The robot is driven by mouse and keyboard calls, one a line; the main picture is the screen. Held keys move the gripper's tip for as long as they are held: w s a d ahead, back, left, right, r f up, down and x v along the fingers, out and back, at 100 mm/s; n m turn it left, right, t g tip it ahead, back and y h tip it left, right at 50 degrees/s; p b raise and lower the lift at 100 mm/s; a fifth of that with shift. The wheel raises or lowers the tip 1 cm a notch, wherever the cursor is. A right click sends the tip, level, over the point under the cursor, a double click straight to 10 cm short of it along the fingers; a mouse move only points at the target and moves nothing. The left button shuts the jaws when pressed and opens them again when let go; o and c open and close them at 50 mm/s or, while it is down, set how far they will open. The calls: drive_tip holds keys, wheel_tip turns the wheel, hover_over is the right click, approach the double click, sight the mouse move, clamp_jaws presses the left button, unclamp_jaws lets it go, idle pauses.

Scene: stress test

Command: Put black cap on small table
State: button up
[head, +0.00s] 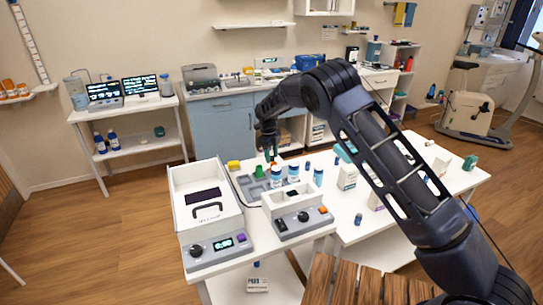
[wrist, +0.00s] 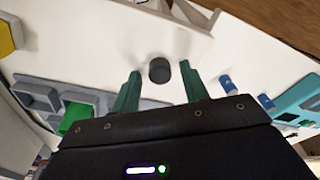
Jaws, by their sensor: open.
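A small dark round cap (wrist: 159,70) stands on a white surface in the wrist view. It lies between the two green fingertips of my open gripper (wrist: 160,68), with visible gaps on both sides. In the head view, my gripper (head: 269,152) is over the far left part of the white worktable (head: 395,215); I cannot make out the cap there. A small white table (head: 128,108) with two screens stands against the back wall at left. I cannot tell whether it is the one the task names.
A white device with an open box (head: 209,227) and a second grey device (head: 300,222) stand left of the worktable's middle. A grey compartment tray (wrist: 40,92) is beside my gripper. Bottles and boxes crowd the worktable. A slatted wooden surface (head: 345,285) is in front.

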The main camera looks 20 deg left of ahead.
wheel_tip(320, 180, up, 12)
drive_tip(key=a, duration=0.1)
drive_tip(key=shift+a, duration=0.2)
drive_tip(key=shift+w+r, duration=0.1)
drive_tip(key=shift+w, duration=0.05)
